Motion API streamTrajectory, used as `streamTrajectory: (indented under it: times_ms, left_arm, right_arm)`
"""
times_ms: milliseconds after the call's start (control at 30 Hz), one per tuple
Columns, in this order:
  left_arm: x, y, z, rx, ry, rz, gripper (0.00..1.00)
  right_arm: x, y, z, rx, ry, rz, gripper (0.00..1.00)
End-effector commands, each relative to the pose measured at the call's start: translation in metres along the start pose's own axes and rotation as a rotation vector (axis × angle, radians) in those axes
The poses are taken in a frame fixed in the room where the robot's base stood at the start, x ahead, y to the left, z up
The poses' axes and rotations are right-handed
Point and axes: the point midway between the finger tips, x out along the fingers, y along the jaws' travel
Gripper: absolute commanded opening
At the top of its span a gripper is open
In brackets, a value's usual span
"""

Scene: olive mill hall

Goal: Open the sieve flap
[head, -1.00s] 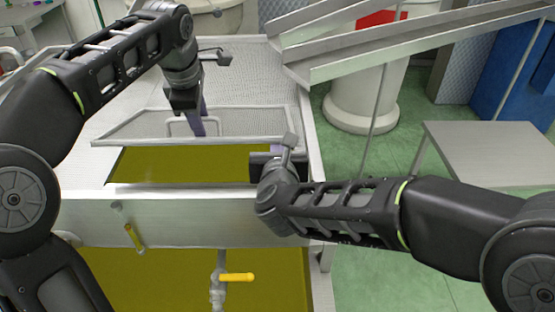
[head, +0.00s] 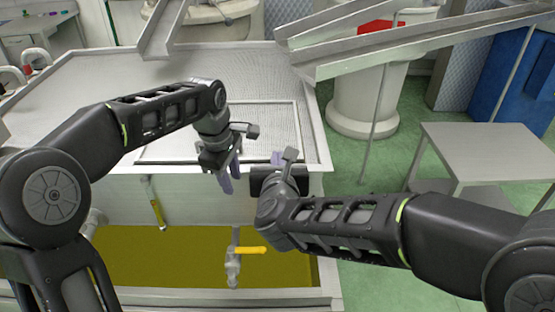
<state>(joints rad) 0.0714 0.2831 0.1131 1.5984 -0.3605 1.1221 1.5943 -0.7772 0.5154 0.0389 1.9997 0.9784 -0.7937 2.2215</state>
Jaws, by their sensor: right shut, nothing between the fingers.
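The sieve flap (head: 185,135) is a mesh panel in a pale metal frame, set in the sloped mesh top of the steel tank. It lies flat, flush with the top, and no yellow opening shows around it. Its handle does not show; my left arm covers part of the panel. My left gripper (head: 230,177) hangs in front of the flap's near edge with its purple fingers apart and nothing visible between them. My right gripper (head: 277,158) is shut and empty at the tank's near right corner, its fingers mostly hidden behind its own body.
The tank's front wall (head: 190,205) has a yellow-handled valve (head: 250,250) above yellow-green liquid. A metal chute (head: 400,42) slopes over the back right. A white vat (head: 365,95) and a steel table (head: 475,150) stand to the right, with green floor between.

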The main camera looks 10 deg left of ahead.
Motion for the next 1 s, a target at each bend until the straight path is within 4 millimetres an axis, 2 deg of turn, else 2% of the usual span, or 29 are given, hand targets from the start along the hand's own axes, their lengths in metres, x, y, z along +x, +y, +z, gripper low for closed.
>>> streamTrajectory:
  times_ms: [200,400,567,900,1000]
  left_arm:
    - [0.042,-0.004,0.017,0.116,-0.041,-0.004,0.33]
    - [0.066,-0.007,0.027,0.184,-0.066,-0.001,0.33]
    - [0.072,-0.008,0.03,0.205,-0.072,0.002,0.33]
    - [0.073,-0.008,0.03,0.208,-0.073,0.002,0.33]
    - [0.08,-0.01,0.03,0.236,-0.072,0.001,0.33]
  right_arm:
    - [0.0,0.001,-0.001,0.0,0.002,0.001,0.0]
    - [0.0,0.001,-0.002,0.0,0.002,0.001,0.0]
    - [0.0,0.0,-0.002,0.0,0.003,0.001,0.0]
    - [0.0,0.0,-0.002,0.0,0.003,0.001,0.0]
    - [0.0,0.0,-0.002,0.0,0.003,0.001,0.0]
